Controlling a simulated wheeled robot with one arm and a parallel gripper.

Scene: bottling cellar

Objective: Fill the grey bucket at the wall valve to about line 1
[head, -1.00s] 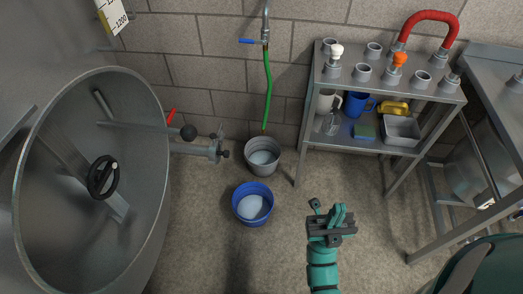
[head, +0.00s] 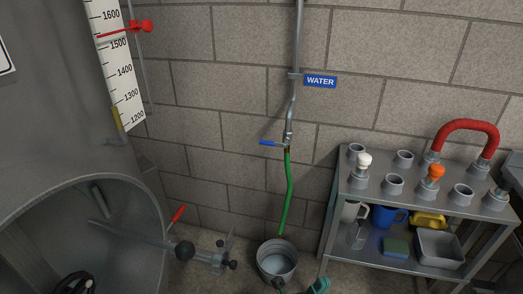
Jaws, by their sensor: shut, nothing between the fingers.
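The grey bucket (head: 277,264) stands on the floor against the wall, at the bottom centre of the head view. A pale surface shows inside it; I cannot read any line or tell the water level. The wall valve (head: 287,141) sits on a grey pipe above it. Its blue lever (head: 268,142) points left, across the pipe. A green hose (head: 289,190) hangs from the valve and ends just above the bucket. My gripper (head: 300,286) shows only in part at the bottom edge, by the bucket's lower right. It is shut and empty.
A blue WATER sign (head: 320,81) is on the wall. A metal rack (head: 400,207) with sockets, stoppers and a red hose (head: 468,127) stands right. A steel tank (head: 50,150) with an open hatch and an outlet valve (head: 215,260) stands left.

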